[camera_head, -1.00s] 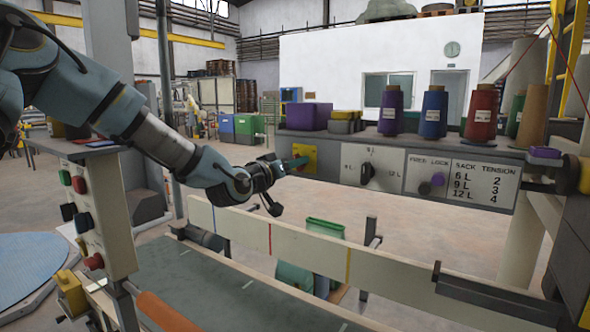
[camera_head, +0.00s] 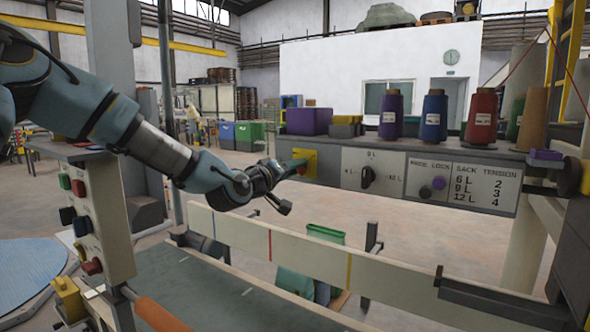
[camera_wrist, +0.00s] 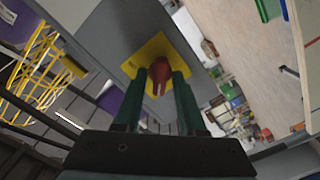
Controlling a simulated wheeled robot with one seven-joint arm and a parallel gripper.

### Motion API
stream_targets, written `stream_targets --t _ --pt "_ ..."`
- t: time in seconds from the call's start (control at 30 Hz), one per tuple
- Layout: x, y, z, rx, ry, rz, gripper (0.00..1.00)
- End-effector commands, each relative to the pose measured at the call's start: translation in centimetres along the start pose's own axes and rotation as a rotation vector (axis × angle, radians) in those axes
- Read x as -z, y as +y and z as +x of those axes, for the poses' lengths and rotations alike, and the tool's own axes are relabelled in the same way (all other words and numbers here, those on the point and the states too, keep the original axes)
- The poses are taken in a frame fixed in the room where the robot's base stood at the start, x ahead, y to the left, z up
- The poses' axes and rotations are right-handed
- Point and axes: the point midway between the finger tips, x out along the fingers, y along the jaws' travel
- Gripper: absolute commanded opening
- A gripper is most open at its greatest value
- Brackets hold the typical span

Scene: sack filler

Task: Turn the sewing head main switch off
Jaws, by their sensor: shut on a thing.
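The sewing head main switch is a red knob (camera_wrist: 160,72) on a yellow plate (camera_wrist: 152,50), which sits at the left end of the grey control panel in the head view (camera_head: 311,158). My gripper (camera_head: 299,166) reaches the plate from the left. In the wrist view its two green fingers (camera_wrist: 159,88) stand on either side of the red knob, shut on it. The knob's lower part shows between the fingers. Any marks on the plate are too small to read, so I cannot tell the switch's position.
Thread cones, such as a purple one (camera_head: 391,115), stand on the panel top. A pale rail (camera_head: 310,255) runs below; a button box (camera_head: 88,220) stands left.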

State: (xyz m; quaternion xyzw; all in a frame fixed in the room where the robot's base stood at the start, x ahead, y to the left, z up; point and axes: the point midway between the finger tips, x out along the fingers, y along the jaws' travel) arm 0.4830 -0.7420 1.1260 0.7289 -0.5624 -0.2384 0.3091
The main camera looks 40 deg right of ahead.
Motion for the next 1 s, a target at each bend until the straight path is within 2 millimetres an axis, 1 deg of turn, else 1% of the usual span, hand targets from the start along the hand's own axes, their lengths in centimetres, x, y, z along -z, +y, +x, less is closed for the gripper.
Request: stream_targets --t 0.17,0.2,0.3,0.53,0.67,0.77,1.0 --pt "-0.1 -0.1 0.0 0.001 -0.001 -0.001 0.0" --pt "-0.1 -0.1 0.0 0.001 -0.001 0.0 0.41" --pt "0.0 -0.1 0.0 0.001 -0.001 0.0 0.5" --pt "0.0 -0.1 -0.1 0.001 0.0 0.001 0.5" --pt "0.0 -0.1 -0.9 0.001 0.001 0.003 0.5" --pt "-0.1 -0.3 -2.5 0.003 0.0 0.005 0.5" --pt "0.0 -0.3 -7.3 0.004 0.001 0.004 0.5"
